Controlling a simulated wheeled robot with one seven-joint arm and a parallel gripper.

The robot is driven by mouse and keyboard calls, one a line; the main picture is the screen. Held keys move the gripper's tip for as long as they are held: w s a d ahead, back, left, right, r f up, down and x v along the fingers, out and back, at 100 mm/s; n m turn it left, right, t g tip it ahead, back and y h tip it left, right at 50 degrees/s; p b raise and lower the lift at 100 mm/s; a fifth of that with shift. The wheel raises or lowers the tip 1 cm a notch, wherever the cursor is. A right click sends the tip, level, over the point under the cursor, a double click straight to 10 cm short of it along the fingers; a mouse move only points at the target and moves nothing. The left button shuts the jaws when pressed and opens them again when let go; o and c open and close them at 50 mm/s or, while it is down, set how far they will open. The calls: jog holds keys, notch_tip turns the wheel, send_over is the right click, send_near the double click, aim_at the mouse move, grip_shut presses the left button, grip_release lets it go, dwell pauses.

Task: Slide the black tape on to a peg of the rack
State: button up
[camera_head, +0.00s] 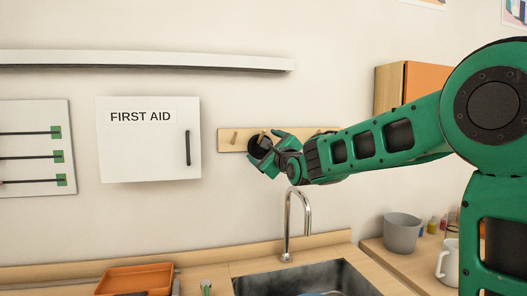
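The wooden rack (226,145) is a pale board fixed to the wall, right of the first aid cabinet. One of its pegs (234,136) shows bare near the left end. My gripper (266,150) is in front of the middle of the rack and hides part of it. The black tape (255,146) is a dark round shape at the gripper's fingers, which appear to be shut on it. It lies close to the board and a middle peg. I cannot tell whether the tape is around that peg or only in front of it.
The white first aid cabinet (150,150) hangs left of the rack, with a long shelf (150,58) above. Below are a faucet (297,215) and sink (325,275). An orange tray (138,278), grey pot (401,232) and white mug (448,262) stand on the counters.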

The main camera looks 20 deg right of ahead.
jog(key=s+d+f, duration=0.1)
jog(key=s, duration=0.9)
jog(key=s+d+f+n+g+h, duration=0.1)
jog(key=s+f+n+g, duration=0.25)
jog(key=f+n, duration=0.35)
jog(key=s+d+f+n+g, duration=0.1)
jog(key=s+f+n+g, duration=0.3)
jog(key=f, duration=0.6)
jog(key=s+d+f+n+g+h, duration=0.1)
jog(key=s+f+n+g, duration=0.2)
jog(key=s+f+n, duration=0.5)
jog(key=s+d+f+n+g, duration=0.2)
jog(key=s+f+n+g, duration=0.3)
jog(key=s, duration=0.5)
jog(key=s+d+f+m+g, duration=0.1)
jog(key=s+d+m+g, duration=0.1)
jog(key=s+d, duration=0.3)
jog(key=s+d+f+m+g, duration=0.1)
jog(key=s+d, duration=0.5)
jog(key=s, duration=0.6)
jog(key=shift+s+m+g, duration=0.35)
jog(key=shift+s+m, duration=0.05)
jog(key=shift+m, duration=0.4)
jog(key=shift+d+f, duration=0.1)
